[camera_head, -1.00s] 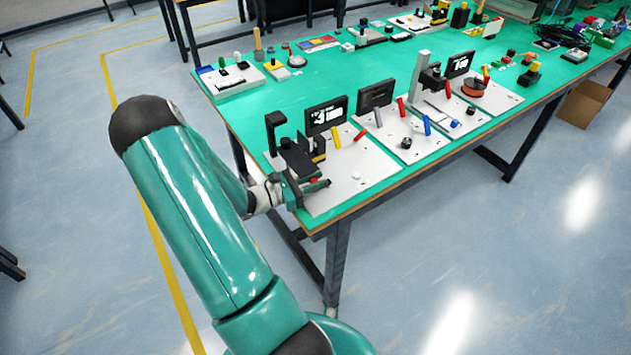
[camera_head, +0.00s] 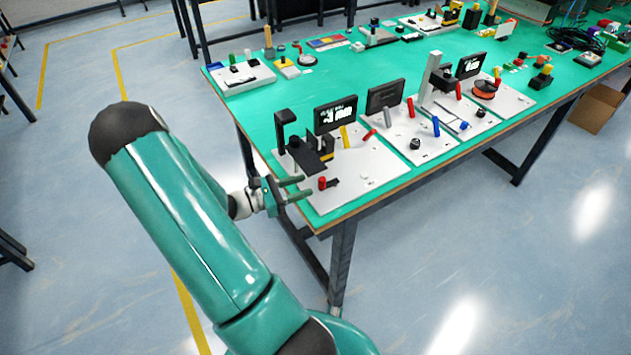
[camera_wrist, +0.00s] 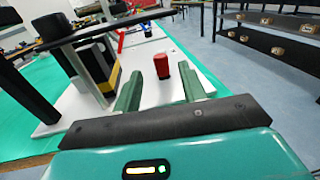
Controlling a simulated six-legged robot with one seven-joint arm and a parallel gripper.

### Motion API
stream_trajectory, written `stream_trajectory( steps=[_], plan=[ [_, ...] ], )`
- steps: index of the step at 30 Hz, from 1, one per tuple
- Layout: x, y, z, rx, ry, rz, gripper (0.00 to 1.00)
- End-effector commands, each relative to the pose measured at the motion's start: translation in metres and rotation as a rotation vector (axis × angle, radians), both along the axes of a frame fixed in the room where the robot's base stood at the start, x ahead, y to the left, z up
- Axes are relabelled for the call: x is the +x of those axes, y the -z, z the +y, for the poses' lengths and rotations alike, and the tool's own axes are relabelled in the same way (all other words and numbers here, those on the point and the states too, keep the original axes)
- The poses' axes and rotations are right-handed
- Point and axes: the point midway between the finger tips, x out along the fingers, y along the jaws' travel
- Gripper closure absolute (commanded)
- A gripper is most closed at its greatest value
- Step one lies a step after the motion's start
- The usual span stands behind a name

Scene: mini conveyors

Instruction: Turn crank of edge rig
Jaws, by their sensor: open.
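The edge rig is a pale plate (camera_head: 358,182) at the near left corner of the green table. Its crank has a red upright handle (camera_head: 323,183) and a short dark arm. My gripper (camera_head: 305,187) is open and empty, just left of the red handle, its fingers pointing towards it. In the wrist view the red handle (camera_wrist: 189,76) stands ahead, close to the right fingertip. It is not clear there whether they touch. The gripper (camera_wrist: 160,84) shows nothing held between its fingers.
A black bracket (camera_head: 305,150) with a yellow-black block (camera_head: 327,146) stands behind the crank. A lit screen (camera_head: 335,114) and a yellow lever (camera_head: 345,137) are farther back. More rigs stand to the right. The floor before the table is clear.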

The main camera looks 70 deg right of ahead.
Motion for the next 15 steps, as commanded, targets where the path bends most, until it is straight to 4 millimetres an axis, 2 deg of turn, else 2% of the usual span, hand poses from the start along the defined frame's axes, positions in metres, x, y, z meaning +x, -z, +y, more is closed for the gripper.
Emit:
stream_trajectory(
  steps=[1, 6, 10, 15],
  plan=[
    [0.011, 0.000, 0.008, 0.000, -0.005, 0.000, 0.58],
    [0.036, 0.000, 0.029, -0.001, -0.003, 0.000, 0.58],
    [0.048, 0.000, 0.039, 0.000, -0.002, 0.000, 0.58],
    [0.053, 0.000, 0.044, 0.000, 0.001, 0.001, 0.58]
  ],
)
